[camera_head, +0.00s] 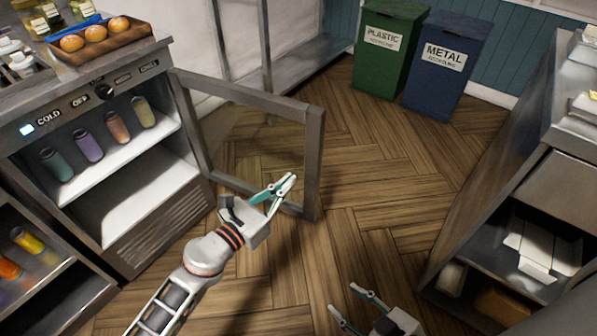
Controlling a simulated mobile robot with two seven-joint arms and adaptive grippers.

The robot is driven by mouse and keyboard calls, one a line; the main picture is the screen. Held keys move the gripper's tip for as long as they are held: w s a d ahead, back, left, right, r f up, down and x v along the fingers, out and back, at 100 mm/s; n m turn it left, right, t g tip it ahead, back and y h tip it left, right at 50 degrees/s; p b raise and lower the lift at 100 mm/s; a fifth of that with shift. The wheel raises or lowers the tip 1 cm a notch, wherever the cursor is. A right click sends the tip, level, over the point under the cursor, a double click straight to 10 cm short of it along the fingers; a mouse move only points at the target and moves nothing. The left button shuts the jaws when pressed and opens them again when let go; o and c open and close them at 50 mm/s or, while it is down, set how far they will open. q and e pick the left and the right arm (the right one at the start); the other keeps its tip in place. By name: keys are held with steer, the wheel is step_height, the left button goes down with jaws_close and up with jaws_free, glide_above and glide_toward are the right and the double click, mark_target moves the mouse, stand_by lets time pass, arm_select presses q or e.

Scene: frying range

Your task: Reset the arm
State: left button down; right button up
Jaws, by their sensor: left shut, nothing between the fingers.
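My left arm comes in from the bottom left. Its gripper (290,180) is shut and empty, in front of the open glass door (316,165) of the cooler (150,245). I cannot tell whether the fingertips touch the door. My right gripper (346,298) shows at the bottom edge, with its fingers spread and nothing between them. Most of my right arm is out of view.
Several bottles (88,146) stand on the cooler's upper shelf. A tray of buns (125,42) sits on top. Green (391,50) and blue (437,85) bins stand at the back. A counter (500,170) bounds the right. The middle floor is clear.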

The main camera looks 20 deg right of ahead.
arm_select(q)
steer(key=shift+s+d+v, duration=0.1)
steer(key=shift+s+v, duration=0.05)
steer(key=shift+v, duration=0.7)
steer(key=shift+s+d+v, duration=0.1)
steer(key=shift+s+v, duration=0.05)
steer(key=shift+v, duration=0.75)
steer(key=shift+s+d+v, duration=0.1)
steer(key=shift+s+v, duration=0.05)
steer(key=shift+v, duration=0.7)
